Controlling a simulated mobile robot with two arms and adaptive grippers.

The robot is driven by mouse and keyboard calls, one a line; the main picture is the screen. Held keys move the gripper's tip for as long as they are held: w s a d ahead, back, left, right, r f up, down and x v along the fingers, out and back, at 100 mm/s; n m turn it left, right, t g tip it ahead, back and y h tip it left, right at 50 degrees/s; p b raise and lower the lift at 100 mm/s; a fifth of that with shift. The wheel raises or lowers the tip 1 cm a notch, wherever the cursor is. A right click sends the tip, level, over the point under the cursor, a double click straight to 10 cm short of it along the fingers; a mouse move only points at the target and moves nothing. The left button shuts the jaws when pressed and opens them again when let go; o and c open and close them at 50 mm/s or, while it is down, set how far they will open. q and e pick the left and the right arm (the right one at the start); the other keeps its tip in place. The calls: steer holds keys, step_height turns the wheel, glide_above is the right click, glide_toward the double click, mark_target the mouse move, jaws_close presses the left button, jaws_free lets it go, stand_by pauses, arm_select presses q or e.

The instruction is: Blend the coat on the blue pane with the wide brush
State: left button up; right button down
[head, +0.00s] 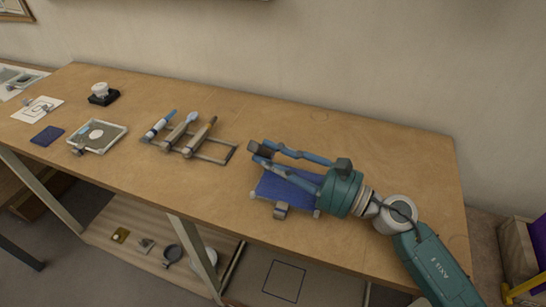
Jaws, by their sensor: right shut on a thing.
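The blue pane (272,188) lies on a small stand with grey clips near the front edge of the bench, right of its middle. My right gripper (262,154) reaches in from the right, low over the pane, with its fingers along the pane's far side. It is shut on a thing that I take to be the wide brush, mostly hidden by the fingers. I cannot tell whether the brush touches the pane or how even the coat is. My left gripper is not in view.
A brush rack (213,159) with several brushes stands left of the pane, its right end empty. Further left are a framed clear pane (119,130), a dark blue pad (47,136) and a white pot on a black base (102,94). The bench behind the pane is clear.

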steer(key=shift+w+a+r+p, duration=0.1)
steer(key=shift+w+r+p, duration=0.25)
steer(key=shift+r+p, duration=0.3)
step_height(320, 180, up, 3)
steer(key=shift+s+r+p, duration=0.1)
steer(key=shift+r+p, duration=0.05)
steer(key=shift+p, duration=0.75)
